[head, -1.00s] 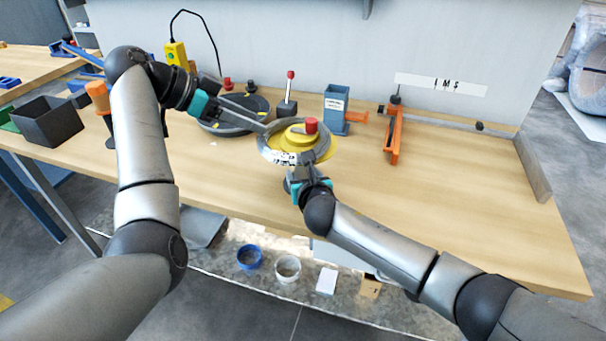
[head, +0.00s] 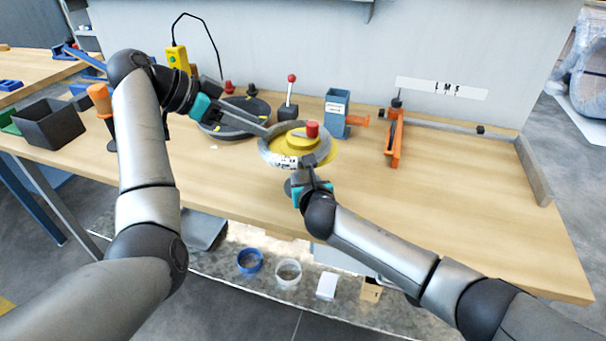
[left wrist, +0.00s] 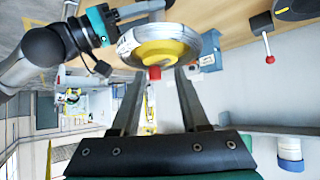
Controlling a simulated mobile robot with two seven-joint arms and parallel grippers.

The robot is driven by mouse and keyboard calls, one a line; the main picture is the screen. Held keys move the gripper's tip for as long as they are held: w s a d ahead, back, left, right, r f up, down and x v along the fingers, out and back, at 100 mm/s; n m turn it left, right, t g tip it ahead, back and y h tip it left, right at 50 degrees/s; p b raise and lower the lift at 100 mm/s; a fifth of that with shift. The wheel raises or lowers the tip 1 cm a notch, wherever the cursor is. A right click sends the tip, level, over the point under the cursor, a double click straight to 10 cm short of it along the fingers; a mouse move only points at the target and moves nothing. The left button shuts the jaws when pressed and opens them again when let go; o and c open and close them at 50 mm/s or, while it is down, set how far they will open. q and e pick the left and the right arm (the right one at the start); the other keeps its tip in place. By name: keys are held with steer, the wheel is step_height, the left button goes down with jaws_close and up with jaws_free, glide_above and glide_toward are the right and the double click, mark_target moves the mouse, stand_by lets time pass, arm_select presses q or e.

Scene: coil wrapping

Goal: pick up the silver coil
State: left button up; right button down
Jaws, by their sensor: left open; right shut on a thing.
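The silver coil (head: 272,158) is a ring around a yellow hub (head: 292,143) with a red knob (head: 312,129) on top, above the middle of the workbench. My right gripper (head: 308,172) is shut on its near rim, where a white printed label shows. My left gripper (head: 262,128) is open, with its fingers reaching to the coil's far left edge; I cannot tell whether they touch it. In the left wrist view the coil (left wrist: 130,45) lies beyond the spread fingers of my left gripper (left wrist: 155,85), with my right gripper (left wrist: 118,14) at its rim.
A black round turntable (head: 232,116) lies behind my left gripper. A red-topped lever (head: 289,95), a blue dispenser (head: 336,112) and an orange clamp (head: 395,140) stand along the back. A dark bin (head: 48,122) is at the left. The bench's right side is clear.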

arm_select(q)
steer(key=s+d+r+m+g+y, duration=0.1)
steer(key=s+d+r+m+y, duration=0.15)
steer(key=d+m, duration=0.3)
steer(key=s+d+r+m+g+y, duration=0.1)
steer(key=d+r+m+g+y, duration=0.15)
steer(key=d+r+m, duration=0.35)
steer(key=m+t+y, duration=0.1)
steer(key=m+y, duration=0.1)
steer(key=y, duration=0.5)
glide_toward(274, 155)
steer(key=f, duration=0.2)
steer(key=shift+s+a+f, duration=0.2)
steer(key=shift+a+f, duration=0.1)
steer(key=shift+f, duration=0.05)
steer(key=shift+w+x, duration=0.2)
steer(key=shift+x, duration=1.4)
steer(key=shift+w+x, duration=0.25)
steer(key=shift+x, duration=1.3)
steer(key=shift+a+r, duration=0.1)
steer(key=shift+r, duration=0.05)
